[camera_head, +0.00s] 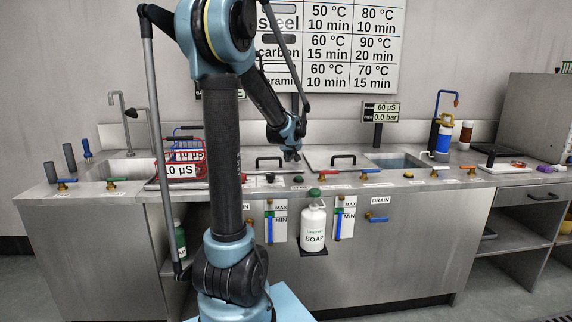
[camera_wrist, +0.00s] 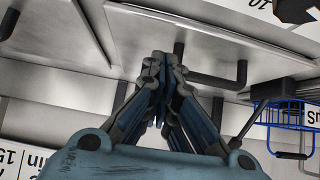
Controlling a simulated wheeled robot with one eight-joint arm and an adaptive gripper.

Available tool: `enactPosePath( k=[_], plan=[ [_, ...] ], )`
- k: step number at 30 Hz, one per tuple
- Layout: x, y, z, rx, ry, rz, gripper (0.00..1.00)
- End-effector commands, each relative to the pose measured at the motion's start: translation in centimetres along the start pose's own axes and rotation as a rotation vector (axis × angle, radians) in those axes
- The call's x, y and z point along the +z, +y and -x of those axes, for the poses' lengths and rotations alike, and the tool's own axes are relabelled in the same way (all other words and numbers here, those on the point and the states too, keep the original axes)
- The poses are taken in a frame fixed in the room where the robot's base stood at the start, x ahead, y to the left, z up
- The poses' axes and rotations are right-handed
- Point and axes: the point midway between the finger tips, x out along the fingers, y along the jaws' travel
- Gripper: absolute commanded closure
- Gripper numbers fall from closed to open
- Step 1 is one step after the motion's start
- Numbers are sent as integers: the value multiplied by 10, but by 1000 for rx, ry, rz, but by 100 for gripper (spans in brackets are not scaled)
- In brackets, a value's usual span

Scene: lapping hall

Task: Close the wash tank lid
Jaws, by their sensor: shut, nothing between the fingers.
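Two flat grey metal lids lie in the counter top. The left lid (camera_head: 255,169) has a black bar handle (camera_head: 270,159), and the right lid (camera_head: 327,165) has another black handle (camera_head: 343,156). Right of the right lid is an open tank (camera_head: 397,161) with bluish liquid. I cannot tell which lid is the wash tank's. My gripper (camera_head: 292,156) points down between the two handles, low over the counter. In the wrist view my gripper (camera_wrist: 158,60) is shut and empty, with a black handle (camera_wrist: 215,79) beside the fingers; contact cannot be judged.
Several valves line the counter's front edge. A blue and white bottle (camera_head: 444,135) stands farther right.

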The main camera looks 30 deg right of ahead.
Motion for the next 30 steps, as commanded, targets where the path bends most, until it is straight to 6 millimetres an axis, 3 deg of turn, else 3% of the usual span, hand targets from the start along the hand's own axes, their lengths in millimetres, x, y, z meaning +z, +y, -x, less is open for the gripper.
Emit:
enactPosePath(
  k=[18,30],
  plan=[
    [-2,-3,77,-2,0,3,100],
    [-2,-5,87,-4,-1,5,100]
  ],
)
